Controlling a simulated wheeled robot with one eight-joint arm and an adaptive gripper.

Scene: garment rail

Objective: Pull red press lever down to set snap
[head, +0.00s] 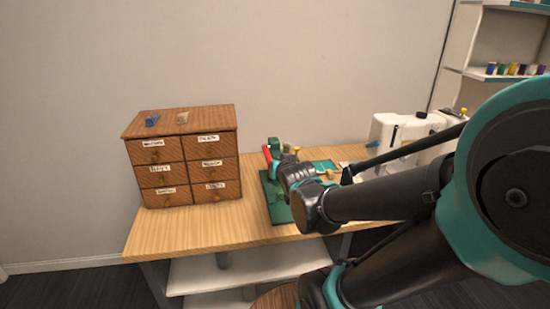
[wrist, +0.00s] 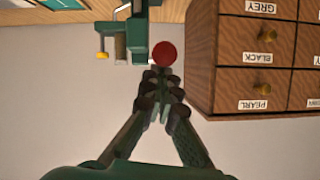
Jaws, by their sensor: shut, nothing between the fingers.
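The green press (head: 274,146) stands on the table, with its red lever (head: 266,152) showing at its upper left in the head view. In the wrist view, which is upside down, the lever's round red knob (wrist: 164,53) sits beside the green press body (wrist: 138,28). My gripper (wrist: 161,78) is shut and empty, its fingertips right at the red knob in the picture. I cannot tell whether they touch it. In the head view my arm covers part of the press and the fingertips are hard to make out.
A wooden drawer cabinet (head: 188,160) with labels stands left of the press and shows close by in the wrist view (wrist: 255,60). A green mat (head: 278,210) lies near the press. A white sewing machine (head: 400,130) stands at the right. Bare table (head: 160,235) lies in front of the cabinet.

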